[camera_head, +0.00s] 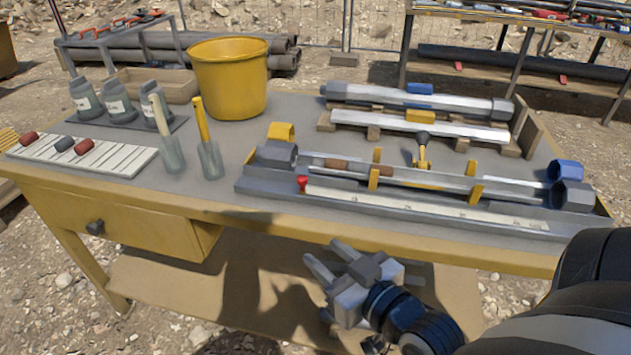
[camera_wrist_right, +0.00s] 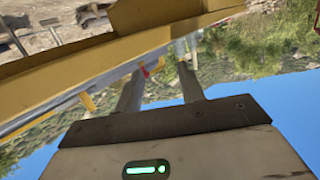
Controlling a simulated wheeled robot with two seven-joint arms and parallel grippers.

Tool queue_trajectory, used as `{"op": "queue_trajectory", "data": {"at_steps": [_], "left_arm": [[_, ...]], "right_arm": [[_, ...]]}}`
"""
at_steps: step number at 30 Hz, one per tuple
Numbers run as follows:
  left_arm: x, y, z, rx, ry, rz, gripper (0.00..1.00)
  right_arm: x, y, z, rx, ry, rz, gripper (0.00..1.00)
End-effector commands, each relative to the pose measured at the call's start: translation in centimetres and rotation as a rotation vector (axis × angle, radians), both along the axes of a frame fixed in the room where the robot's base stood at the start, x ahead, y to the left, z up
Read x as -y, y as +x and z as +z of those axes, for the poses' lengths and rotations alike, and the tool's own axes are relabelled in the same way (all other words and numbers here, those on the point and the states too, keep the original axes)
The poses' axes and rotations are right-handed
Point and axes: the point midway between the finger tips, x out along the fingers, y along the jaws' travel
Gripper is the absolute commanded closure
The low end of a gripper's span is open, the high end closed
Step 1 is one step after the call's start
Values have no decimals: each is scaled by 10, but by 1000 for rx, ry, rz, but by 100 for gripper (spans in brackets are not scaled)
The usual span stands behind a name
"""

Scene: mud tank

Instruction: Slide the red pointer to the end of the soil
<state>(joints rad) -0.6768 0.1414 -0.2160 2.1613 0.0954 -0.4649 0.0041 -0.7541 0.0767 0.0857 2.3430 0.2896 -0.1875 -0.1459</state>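The red pointer (camera_head: 302,183) sits at the left end of a pale ruler strip (camera_head: 420,207) along the front of a grey trough (camera_head: 245,190). Behind it, a clear tube (camera_head: 425,179) lies in the trough with brown soil (camera_head: 350,166) in its left part. The pointer is left of the soil. My right gripper (camera_head: 322,257) is below and in front of the table edge, apart from the pointer, with its fingers spread and empty. In the right wrist view the open fingers (camera_wrist_right: 160,84) show, with a small red thing, likely the pointer (camera_wrist_right: 147,72), beyond them. My left gripper is out of view.
Another tube rack (camera_head: 420,125) is behind. A yellow bucket (camera_head: 229,85), trowels (camera_head: 209,157), bottles (camera_head: 87,103) and a sample board (camera_head: 90,150) occupy the left. The table's front edge (camera_head: 300,232) lies between gripper and trough.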

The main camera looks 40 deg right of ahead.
Motion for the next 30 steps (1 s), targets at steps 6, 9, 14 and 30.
{"op": "queue_trajectory", "data": {"at_steps": [6,9,14,30], "left_arm": [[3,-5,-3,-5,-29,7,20],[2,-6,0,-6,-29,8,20],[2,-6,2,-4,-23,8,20],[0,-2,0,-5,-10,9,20]], "right_arm": [[41,-1,44,169,-37,-103,61],[42,12,46,172,-36,-104,61],[45,43,46,171,-36,-103,61],[52,141,43,164,-35,-101,61]]}}
